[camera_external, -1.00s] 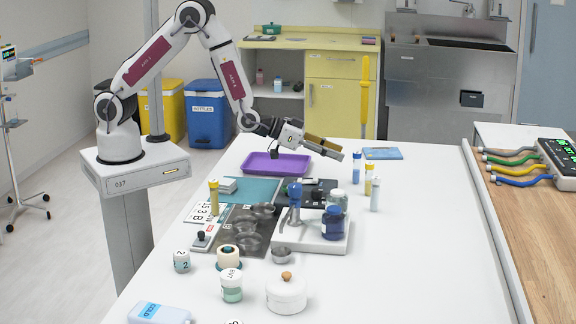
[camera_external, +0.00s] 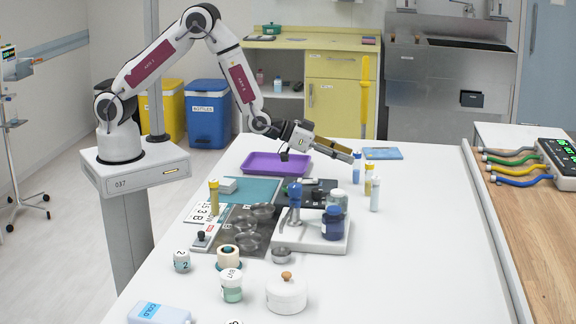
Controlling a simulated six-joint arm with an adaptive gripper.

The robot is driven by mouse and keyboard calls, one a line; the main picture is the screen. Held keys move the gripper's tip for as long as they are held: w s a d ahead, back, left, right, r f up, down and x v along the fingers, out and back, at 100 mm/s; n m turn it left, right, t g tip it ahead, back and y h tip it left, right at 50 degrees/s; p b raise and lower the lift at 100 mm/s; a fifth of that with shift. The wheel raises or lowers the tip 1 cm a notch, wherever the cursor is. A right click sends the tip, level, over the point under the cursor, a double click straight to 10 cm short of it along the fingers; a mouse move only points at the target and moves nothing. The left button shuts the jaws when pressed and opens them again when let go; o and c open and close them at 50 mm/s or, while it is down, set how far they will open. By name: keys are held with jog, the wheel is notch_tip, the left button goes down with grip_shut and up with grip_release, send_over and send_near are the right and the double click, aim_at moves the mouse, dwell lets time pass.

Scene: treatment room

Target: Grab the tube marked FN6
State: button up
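Several capped tubes stand upright on the white table right of my gripper: a blue-capped tube (camera_external: 356,172), a yellow-capped tube (camera_external: 368,184) and a pale tube (camera_external: 375,196) nearest the camera. Another yellow tube (camera_external: 214,198) stands apart at the left, near the number cards. I cannot read FN6 on any tube. My gripper (camera_external: 351,157) points right and down, its fingertips close to the blue-capped tube's top. Whether they touch it, or how far the fingers are apart, I cannot tell. I see nothing clearly held.
A purple tray (camera_external: 277,164) lies behind and left of the tubes. A white stand (camera_external: 335,245) with a blue jar (camera_external: 332,224) is in front of them. A blue pad (camera_external: 383,153) lies behind. The table's right side is clear.

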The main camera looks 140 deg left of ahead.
aim_at(357, 157)
jog(key=shift+w+a+f, duration=0.1)
jog(key=shift+w+a, duration=0.15)
jog(key=shift+a, duration=0.35)
jog(key=shift+w+a+f, duration=0.1)
jog(key=shift+w+a, duration=0.15)
jog(key=shift+a, duration=0.3)
jog(key=shift+x, duration=1)
jog(key=c, duration=1)
